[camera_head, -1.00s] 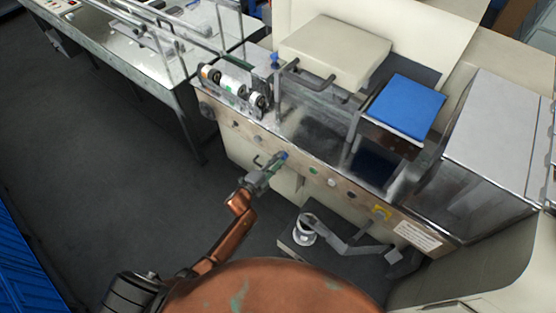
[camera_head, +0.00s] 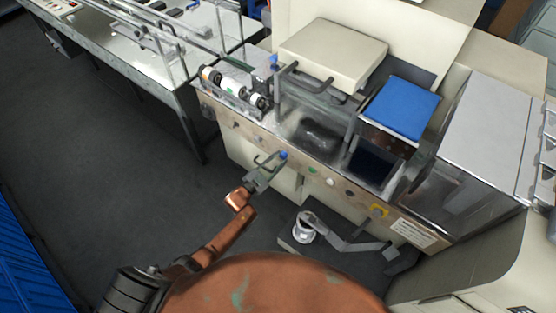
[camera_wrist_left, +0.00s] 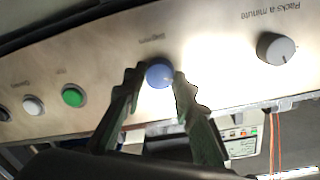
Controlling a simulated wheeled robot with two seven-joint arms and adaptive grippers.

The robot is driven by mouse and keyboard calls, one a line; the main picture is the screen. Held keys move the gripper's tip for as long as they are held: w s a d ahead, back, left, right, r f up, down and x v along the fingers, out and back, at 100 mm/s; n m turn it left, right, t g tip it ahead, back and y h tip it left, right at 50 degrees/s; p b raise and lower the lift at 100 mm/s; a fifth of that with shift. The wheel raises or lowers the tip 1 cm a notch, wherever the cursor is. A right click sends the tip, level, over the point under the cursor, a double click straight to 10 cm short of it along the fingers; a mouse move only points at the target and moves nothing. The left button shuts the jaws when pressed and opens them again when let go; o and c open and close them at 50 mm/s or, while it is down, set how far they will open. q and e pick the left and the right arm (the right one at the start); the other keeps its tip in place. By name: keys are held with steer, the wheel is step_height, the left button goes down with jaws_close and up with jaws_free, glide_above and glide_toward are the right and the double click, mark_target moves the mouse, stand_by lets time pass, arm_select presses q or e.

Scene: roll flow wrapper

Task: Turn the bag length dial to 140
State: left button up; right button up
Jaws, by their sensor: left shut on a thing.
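The blue bag length dial (camera_head: 284,155) sits on the front panel of the wrapper machine. In the left wrist view the round blue dial (camera_wrist_left: 159,75) lies between my two dark green fingertips, under a small upside-down label too blurred to read surely. My left gripper (camera_head: 274,160) reaches the panel from the lower left and is shut on the dial, with a finger on each side. No pointer or scale value is legible on the dial, so its setting cannot be told. My right gripper is not in view.
A grey packs-a-minute knob (camera_wrist_left: 277,48) sits to the dial's right in the left wrist view. A green button (camera_wrist_left: 73,96) and a white button (camera_wrist_left: 33,105) are to its left. A grey bracket with a white roll (camera_head: 303,234) stands below the panel.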

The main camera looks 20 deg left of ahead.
arm_select(q)
steer(key=shift+n, duration=0.6)
steer(key=o, duration=1.2)
steer(key=shift+c, duration=0.2)
steer(key=v, duration=1.2)
steer(key=shift+a+f, duration=0.1)
steer(key=shift+f, duration=0.05)
